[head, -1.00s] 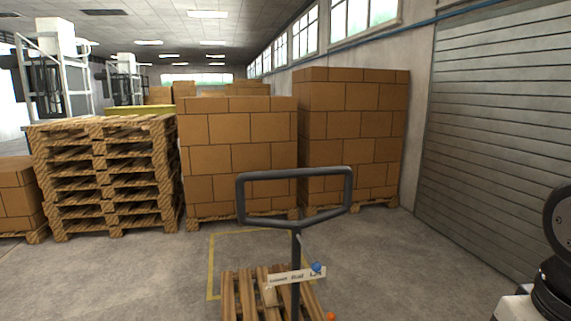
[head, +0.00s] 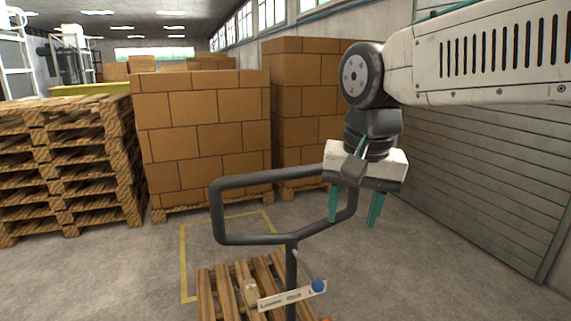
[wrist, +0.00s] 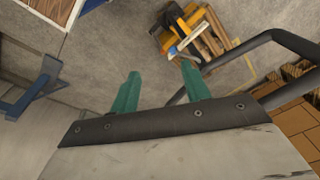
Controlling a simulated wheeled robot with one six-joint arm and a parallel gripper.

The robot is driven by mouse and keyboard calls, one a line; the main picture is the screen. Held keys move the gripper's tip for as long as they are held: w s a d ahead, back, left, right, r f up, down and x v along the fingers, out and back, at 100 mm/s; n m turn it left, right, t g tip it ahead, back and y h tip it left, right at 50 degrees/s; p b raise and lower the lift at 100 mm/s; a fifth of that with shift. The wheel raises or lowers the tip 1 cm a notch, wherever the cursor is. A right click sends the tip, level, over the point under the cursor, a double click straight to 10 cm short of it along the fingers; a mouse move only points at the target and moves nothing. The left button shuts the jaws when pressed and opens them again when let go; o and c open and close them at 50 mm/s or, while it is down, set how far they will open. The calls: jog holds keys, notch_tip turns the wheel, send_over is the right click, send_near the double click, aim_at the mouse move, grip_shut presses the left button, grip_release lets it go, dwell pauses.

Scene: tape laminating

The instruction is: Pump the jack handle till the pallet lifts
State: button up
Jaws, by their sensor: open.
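The jack handle (head: 236,239) is a dark grey loop on an upright shaft, in the middle of the head view. A white label plate with a blue knob (head: 318,286) sits on the shaft below the loop. The wooden pallet (head: 207,292) lies low behind the shaft. My gripper (head: 354,208) has two green fingers, open and empty, at the right side of the loop; one finger overlaps the loop's right bar in the picture, and I cannot tell if they touch. In the wrist view the loop (wrist: 265,42) is to the right of the fingers (wrist: 160,85).
Stacked pallets (head: 70,165) stand at the left. Stacked cartons (head: 205,125) stand behind the handle. A ribbed shutter (head: 450,170) closes off the right. A yellow floor outline (head: 184,255) surrounds the pallet area. Bare floor lies to the right of the handle.

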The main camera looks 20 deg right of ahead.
aim_at(292, 169)
jog(key=w+a+r+m, duration=0.1)
jog(key=w+r+m, duration=0.4)
jog(key=w, duration=0.4)
jog(key=w+a+r+m, duration=0.25)
jog(key=w+m, duration=0.35)
jog(key=w, duration=0.3)
jog(key=shift+t, duration=0.3)
jog(key=f, duration=0.2)
jog(key=w+f, duration=0.1)
jog(key=f, duration=0.3)
jog(key=shift+w+d+f, duration=0.15)
jog(key=shift+d+f, duration=0.25)
grip_shut()
